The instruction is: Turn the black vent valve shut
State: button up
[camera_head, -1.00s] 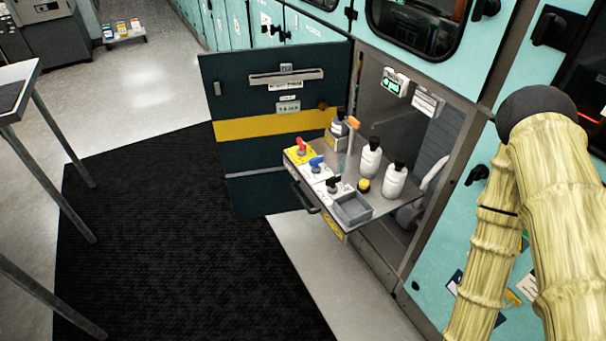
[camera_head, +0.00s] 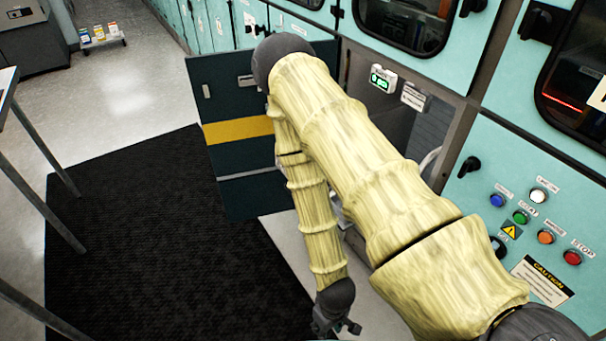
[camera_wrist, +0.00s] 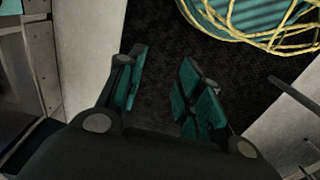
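The black vent valve is hidden in the head view now, because my arm covers the pull-out shelf that carries the coloured valves. My gripper (camera_head: 335,326) hangs at the bottom of the head view, below and in front of that shelf, apart from it. In the wrist view my gripper (camera_wrist: 160,88) has its two teal-padded fingers spread, with nothing between them and dark matting beyond. No valve shows in the wrist view.
The dark cabinet door (camera_head: 223,160) with a yellow band stands open at left. A black mat (camera_head: 160,250) covers the floor. The teal panel at right carries coloured buttons, including a red one (camera_head: 572,257). Table legs (camera_head: 50,225) stand at far left.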

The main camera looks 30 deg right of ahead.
jog(key=w+d+r+n+p, duration=0.1)
jog(key=w+r+n, duration=0.2)
jog(key=w, duration=0.4)
jog(key=w+d+r+n+p, duration=0.1)
jog(key=w+r+n, duration=0.15)
jog(key=w, duration=0.35)
jog(key=w+d+r+n+h+p, duration=0.1)
jog(key=w+d+r+n+h, duration=0.2)
jog(key=w+d+r+n, duration=0.6)
jog(key=w+d+r+n+h+p, duration=0.25)
jog(key=w+d+r, duration=0.25)
jog(key=w+r, duration=0.85)
jog(key=shift+n+y, duration=0.25)
jog(key=shift+n, duration=0.15)
jog(key=shift+w+p+x, duration=0.15)
jog(key=shift+p+x, duration=0.05)
jog(key=shift+x, duration=1.6)
jog(key=shift+w+p+x, duration=0.15)
jog(key=shift+p+x, duration=0.1)
jog(key=shift+x, duration=1.55)
jog(key=shift+w+p+x, duration=0.15)
jog(key=shift+p+x, duration=0.05)
jog(key=shift+x, duration=1.6)
jog(key=shift+c, duration=0.4)
grip_shut()
